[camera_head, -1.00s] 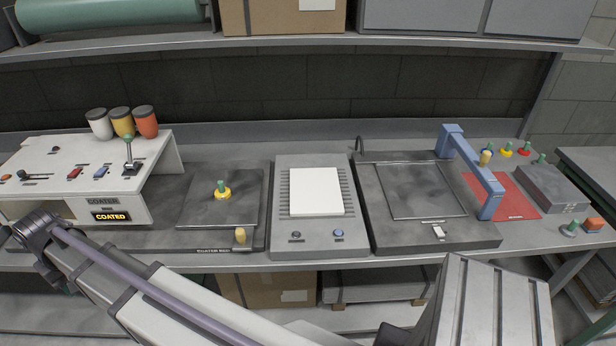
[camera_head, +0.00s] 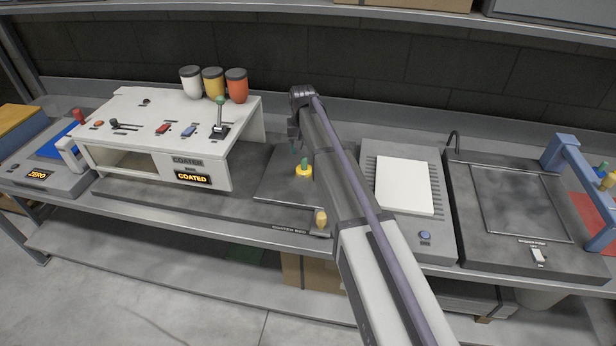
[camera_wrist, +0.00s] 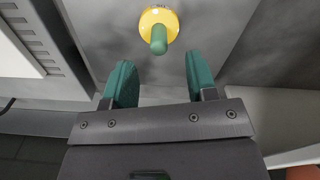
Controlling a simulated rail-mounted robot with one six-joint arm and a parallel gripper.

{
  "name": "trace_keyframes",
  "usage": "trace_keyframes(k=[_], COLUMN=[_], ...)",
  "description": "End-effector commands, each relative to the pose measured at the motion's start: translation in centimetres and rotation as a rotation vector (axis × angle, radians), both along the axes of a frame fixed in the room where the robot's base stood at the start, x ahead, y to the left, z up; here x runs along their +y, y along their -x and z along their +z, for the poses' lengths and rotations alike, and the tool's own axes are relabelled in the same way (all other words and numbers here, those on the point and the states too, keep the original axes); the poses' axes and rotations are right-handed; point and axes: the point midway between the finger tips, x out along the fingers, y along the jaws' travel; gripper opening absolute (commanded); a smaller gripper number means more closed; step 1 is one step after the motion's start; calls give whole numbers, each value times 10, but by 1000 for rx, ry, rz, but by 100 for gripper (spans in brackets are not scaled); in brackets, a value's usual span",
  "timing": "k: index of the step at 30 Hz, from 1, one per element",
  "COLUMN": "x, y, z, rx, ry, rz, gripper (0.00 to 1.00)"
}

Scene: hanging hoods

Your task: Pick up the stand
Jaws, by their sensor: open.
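The stand (camera_head: 304,171) has a yellow round base with a green upright peg. It stands on the dark square plate (camera_head: 270,187) of the coater bed, left of my arm in the head view. In the wrist view the stand (camera_wrist: 159,28) is at the top middle, just beyond my fingertips. My gripper (camera_wrist: 158,72) has two green fingers spread apart, with nothing between them. In the head view my gripper is above and behind the stand, mostly hidden by my arm.
The white coater box (camera_head: 165,130), with three jars on top, stands to the left. A grey unit (camera_head: 443,228) with a white sheet is to the right. A yellow knob (camera_head: 321,219) is at the bed's front edge. A blue arch (camera_head: 590,190) is at far right.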

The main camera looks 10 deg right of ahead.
Motion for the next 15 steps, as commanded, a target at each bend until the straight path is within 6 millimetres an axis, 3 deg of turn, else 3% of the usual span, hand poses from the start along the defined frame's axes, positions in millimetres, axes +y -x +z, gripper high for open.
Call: trace_keyframes(k=[1,7,12,15], x=[0,0,-3,-2], y=[0,-1,-6,-5], z=[-12,-18,-54,-64], rx=[0,0,0,0], ry=[0,0,0,0], rz=[0,0,0,0], gripper=[52,52,52,52])
